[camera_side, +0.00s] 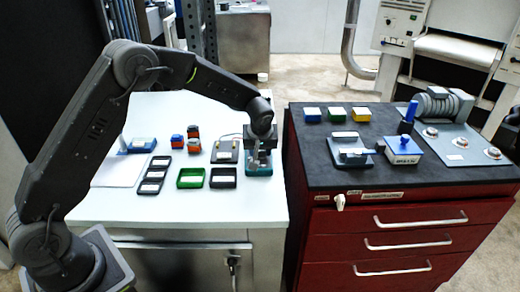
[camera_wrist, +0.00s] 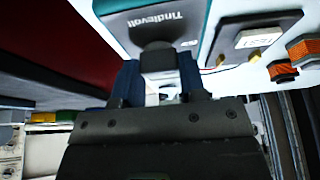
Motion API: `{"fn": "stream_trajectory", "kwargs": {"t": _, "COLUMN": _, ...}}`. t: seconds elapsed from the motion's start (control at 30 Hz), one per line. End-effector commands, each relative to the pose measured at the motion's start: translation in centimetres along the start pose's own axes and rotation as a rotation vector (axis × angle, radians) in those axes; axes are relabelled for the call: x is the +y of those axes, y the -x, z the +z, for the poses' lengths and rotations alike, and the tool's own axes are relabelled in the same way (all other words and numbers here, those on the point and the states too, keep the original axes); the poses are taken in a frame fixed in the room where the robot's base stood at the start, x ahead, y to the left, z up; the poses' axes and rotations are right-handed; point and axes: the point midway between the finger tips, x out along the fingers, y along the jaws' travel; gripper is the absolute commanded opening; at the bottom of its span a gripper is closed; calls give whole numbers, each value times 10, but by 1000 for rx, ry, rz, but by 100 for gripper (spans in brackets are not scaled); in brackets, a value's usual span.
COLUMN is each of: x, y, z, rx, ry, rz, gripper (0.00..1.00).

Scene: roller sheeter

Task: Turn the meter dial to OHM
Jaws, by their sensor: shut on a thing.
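The teal meter (camera_side: 259,171) stands near the right edge of the white table, below my gripper (camera_side: 262,150). In the wrist view the meter (camera_wrist: 118,7) fills the top, with the word "Tindlevolt" upside down on its dark face. My gripper (camera_wrist: 158,82) has its two fingers on either side of the dark dial knob (camera_wrist: 157,57) and is shut on it. The dial's markings, including OHM, and its pointer are hidden or too small to read.
A grey device (camera_side: 225,151) with a white label stands just left of the meter. Green (camera_side: 190,183) and black (camera_side: 223,183) trays lie in front of it.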

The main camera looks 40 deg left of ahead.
Motion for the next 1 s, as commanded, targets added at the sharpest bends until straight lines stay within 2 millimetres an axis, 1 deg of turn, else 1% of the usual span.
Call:
{"fn": "stream_trajectory", "kwargs": {"t": 0.03, "x": 0, "y": 0, "z": 0, "rx": 0, "ry": 0, "rz": 0, "gripper": 26}}
{"fn": "stream_trajectory", "kwargs": {"t": 0.17, "x": 0, "y": 0, "z": 0, "rx": 0, "ry": 0, "rz": 0, "gripper": 15}}
{"fn": "stream_trajectory", "kwargs": {"t": 0.37, "x": 0, "y": 0, "z": 0, "rx": -1, "ry": -13, "rz": 4, "gripper": 15}}
{"fn": "stream_trajectory", "kwargs": {"t": 0.57, "x": -1, "y": 0, "z": 0, "rx": -2, "ry": -75, "rz": 31, "gripper": 15}}
{"fn": "stream_trajectory", "kwargs": {"t": 0.77, "x": -2, "y": 0, "z": 0, "rx": -2, "ry": -207, "rz": 86, "gripper": 15}}
{"fn": "stream_trajectory", "kwargs": {"t": 1.0, "x": -2, "y": 0, "z": 0, "rx": -3, "ry": -411, "rz": 172, "gripper": 15}}
